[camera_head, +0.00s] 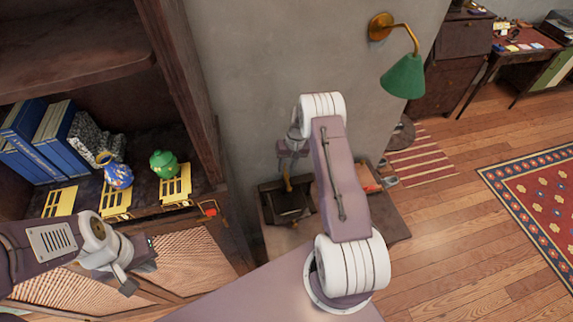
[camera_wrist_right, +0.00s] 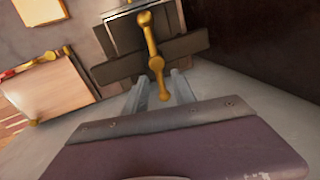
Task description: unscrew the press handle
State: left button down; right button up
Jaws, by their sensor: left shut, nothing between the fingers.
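The press handle (camera_wrist_right: 150,45) is a golden bar with rounded knobs on its ends, on top of the dark press (camera_wrist_right: 195,45) in the right wrist view. In the head view the press (camera_head: 290,203) stands on a small table beside the wall, partly hidden by my right arm. My right gripper (camera_wrist_right: 160,82) is open, its two grey fingers either side of the handle's near end, with narrow gaps showing. In the head view my right gripper (camera_head: 287,155) is small and mostly hidden. My left gripper (camera_head: 135,277) is shut and empty, in front of the shelf.
A blue patterned teapot (camera_head: 117,174) and a green teapot (camera_head: 163,164) stand on the shelf at left, near blue books (camera_head: 40,145) and yellow cards. A green wall lamp (camera_head: 405,76) hangs beyond my right arm. Open wooden floor lies to the right.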

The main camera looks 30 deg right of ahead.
jog(key=shift+s+a+f, duration=0.1)
jog(key=shift+s+f, duration=0.05)
jog(key=shift+f, duration=0.15)
grip_shut()
